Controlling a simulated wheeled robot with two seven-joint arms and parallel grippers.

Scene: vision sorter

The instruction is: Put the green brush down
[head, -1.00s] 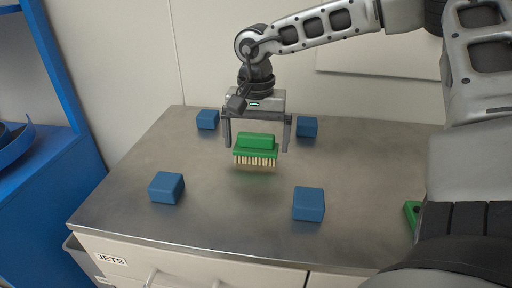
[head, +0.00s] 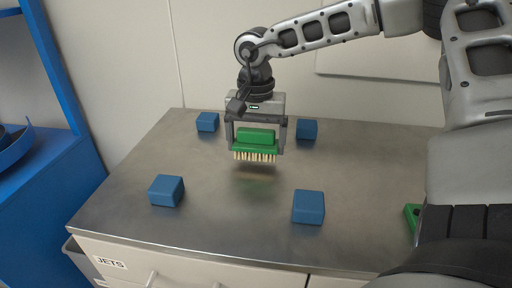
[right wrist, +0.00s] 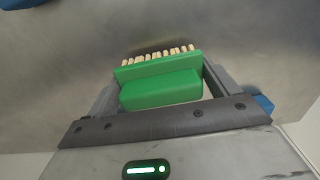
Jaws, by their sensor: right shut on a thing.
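The green brush (head: 257,146) with pale bristles pointing down is in my right gripper (head: 257,149). The gripper points down and its two fingers are shut on the brush's sides. The brush hangs level a little above the metal table top (head: 225,215), with a dim reflection below it. In the right wrist view the green brush (right wrist: 160,88) sits between the fingers, its bristles facing away from the palm. My left gripper is not in view.
Several blue blocks stand around the brush: near left (head: 167,190), near right (head: 308,207), far left (head: 207,121) and far right (head: 306,129). A green piece (head: 411,216) at the right is partly hidden by my arm. The table middle is clear.

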